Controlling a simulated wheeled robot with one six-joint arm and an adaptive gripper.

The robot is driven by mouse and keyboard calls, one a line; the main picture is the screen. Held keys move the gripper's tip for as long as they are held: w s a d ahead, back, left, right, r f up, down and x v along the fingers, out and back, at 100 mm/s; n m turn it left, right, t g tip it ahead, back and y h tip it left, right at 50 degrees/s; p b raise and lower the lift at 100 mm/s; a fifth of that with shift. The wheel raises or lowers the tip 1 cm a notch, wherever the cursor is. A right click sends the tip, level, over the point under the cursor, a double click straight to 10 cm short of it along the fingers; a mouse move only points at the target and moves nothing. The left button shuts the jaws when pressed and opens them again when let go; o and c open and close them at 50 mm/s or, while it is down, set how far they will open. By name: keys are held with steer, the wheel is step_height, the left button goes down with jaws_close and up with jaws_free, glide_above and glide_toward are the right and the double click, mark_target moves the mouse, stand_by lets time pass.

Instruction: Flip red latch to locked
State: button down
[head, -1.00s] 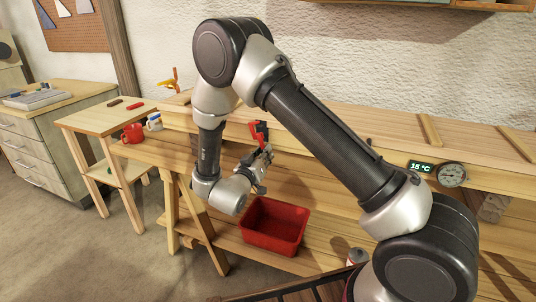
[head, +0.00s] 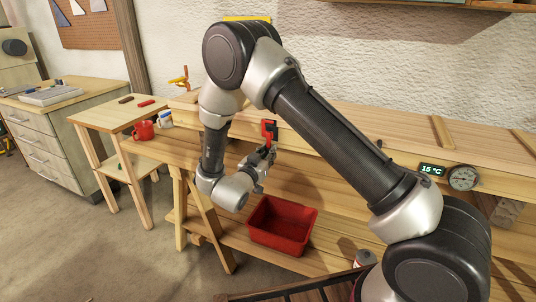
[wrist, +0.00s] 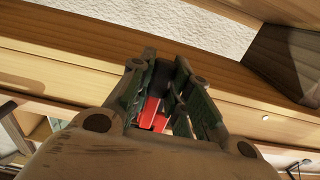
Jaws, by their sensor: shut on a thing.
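The red latch (head: 269,130) is at the front edge of the long wooden bench, left of its middle in the head view. My gripper (head: 265,153) comes up from below and meets its lower part. In the wrist view a red piece of the latch (wrist: 151,113) shows between the two dark fingers of my gripper (wrist: 168,95), which are shut on it. The fingers hide part of the latch, and I cannot tell whether its position is locked.
A red bin (head: 256,238) stands on the lower shelf below my gripper. A red mug (head: 143,131) and a white and blue mug (head: 165,120) stand to the left. A display (head: 432,170) and a round gauge (head: 463,178) are at the right on the bench front.

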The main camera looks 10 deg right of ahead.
steer(key=c, duration=1.3)
jaws_free()
steer(key=shift+a, duration=0.1)
steer(key=v, duration=1.2)
